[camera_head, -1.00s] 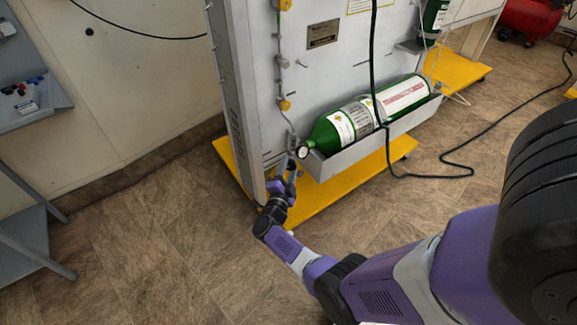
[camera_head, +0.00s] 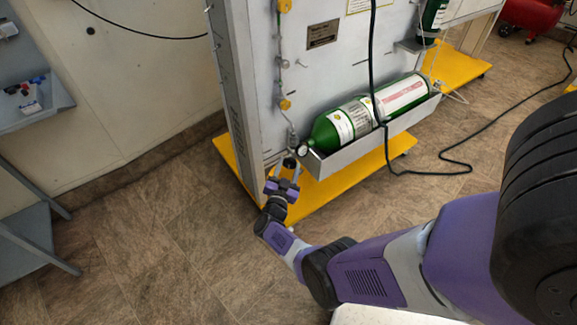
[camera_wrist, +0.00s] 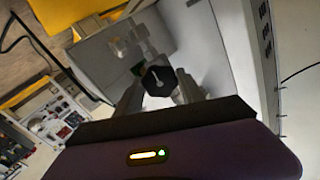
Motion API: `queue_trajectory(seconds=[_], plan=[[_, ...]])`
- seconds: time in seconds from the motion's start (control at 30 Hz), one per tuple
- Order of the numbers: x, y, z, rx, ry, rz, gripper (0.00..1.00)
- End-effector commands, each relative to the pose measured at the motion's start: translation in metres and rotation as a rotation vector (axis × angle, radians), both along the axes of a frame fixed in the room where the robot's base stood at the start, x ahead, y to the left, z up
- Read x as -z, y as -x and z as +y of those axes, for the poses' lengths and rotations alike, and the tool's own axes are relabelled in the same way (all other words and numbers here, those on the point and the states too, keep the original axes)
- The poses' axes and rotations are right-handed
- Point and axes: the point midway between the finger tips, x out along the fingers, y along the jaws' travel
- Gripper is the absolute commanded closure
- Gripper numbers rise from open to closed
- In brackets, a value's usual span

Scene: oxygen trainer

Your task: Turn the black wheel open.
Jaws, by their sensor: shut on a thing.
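The black wheel (camera_wrist: 159,80) shows in the wrist view as a dark, many-sided knob with a pale line on its face. It sits between the two fingers of my gripper (camera_wrist: 158,92), which is shut on it. In the head view the wheel (camera_head: 290,162) is a small dark spot at the lower left of the grey panel, just left of the green cylinder's neck. My gripper (camera_head: 283,178) reaches up to it there from below. The fingers partly hide the wheel's sides, and how far it is turned cannot be told.
A green cylinder (camera_head: 352,121) lies in a grey tray (camera_head: 372,139) right of the wheel, with a round gauge (camera_head: 303,150) at its neck. A yellow base (camera_head: 340,184) lies below. A black hose (camera_head: 373,75) hangs in front.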

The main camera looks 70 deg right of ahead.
Motion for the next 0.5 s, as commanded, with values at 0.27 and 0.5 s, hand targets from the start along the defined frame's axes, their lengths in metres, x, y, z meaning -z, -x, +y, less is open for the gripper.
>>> queue_trajectory(seconds=[0.27,0.5], plan=[[0.0017,-0.0001,0.0008,-0.002,0.005,0.046,0.95],[0.0018,-0.0001,0.0007,-0.002,0.005,0.049,0.95]])
